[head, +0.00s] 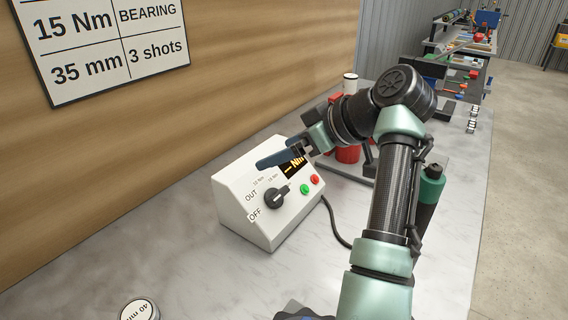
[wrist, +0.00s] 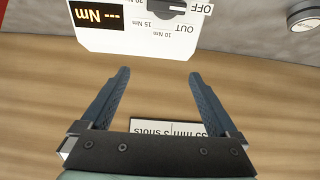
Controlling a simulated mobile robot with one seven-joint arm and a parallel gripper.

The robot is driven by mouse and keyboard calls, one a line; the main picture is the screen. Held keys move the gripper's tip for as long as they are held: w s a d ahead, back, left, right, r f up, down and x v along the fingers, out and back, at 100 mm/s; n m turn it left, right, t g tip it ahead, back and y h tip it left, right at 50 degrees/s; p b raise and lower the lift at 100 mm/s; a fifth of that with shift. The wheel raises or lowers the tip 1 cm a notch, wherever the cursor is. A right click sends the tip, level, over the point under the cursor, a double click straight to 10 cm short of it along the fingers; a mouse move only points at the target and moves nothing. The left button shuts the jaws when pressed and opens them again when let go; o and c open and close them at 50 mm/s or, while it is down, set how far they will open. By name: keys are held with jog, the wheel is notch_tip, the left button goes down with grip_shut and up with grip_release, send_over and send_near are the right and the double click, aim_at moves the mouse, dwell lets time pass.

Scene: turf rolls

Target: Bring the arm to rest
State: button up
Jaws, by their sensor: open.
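My gripper (head: 270,162) is in front of the wooden wall, at the upper edge of a white control box (head: 243,205) in the head view. In the wrist view my gripper (wrist: 159,73) has its two blue fingers wide apart with nothing between them. The box has a black dial (head: 277,197), a green button (head: 304,189), a red button (head: 314,179) and a display (head: 292,163) reading dashes and "Nm". The box also shows upside down in the wrist view (wrist: 130,38). I cannot tell whether a finger touches the box. My arm reaches over the bench, bent at the elbow.
The box stands on a pale marbled bench (head: 330,270). A black cable (head: 334,224) runs from it. Red items (head: 347,154) stand behind my arm. A sign (head: 105,40) hangs on the wall. Bare floor lies at right.

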jog(key=shift+r, duration=0.1)
notch_tip(320, 180, up, 24)
jog(key=s+m+t+h+p, duration=0.3)
jog(key=m+t+h+p, duration=0.35)
jog(key=t, duration=0.55)
jog(key=s+r+m+t+h+p, duration=0.2)
jog(key=s+r+t, duration=0.7)
jog(key=s+r, duration=0.9)
jog(key=s+m+p, duration=0.2)
jog(key=p, duration=0.1)
jog(key=shift+s+a, duration=0.15)
jog(key=shift+a, duration=0.15)
jog(key=shift+m, duration=0.25)
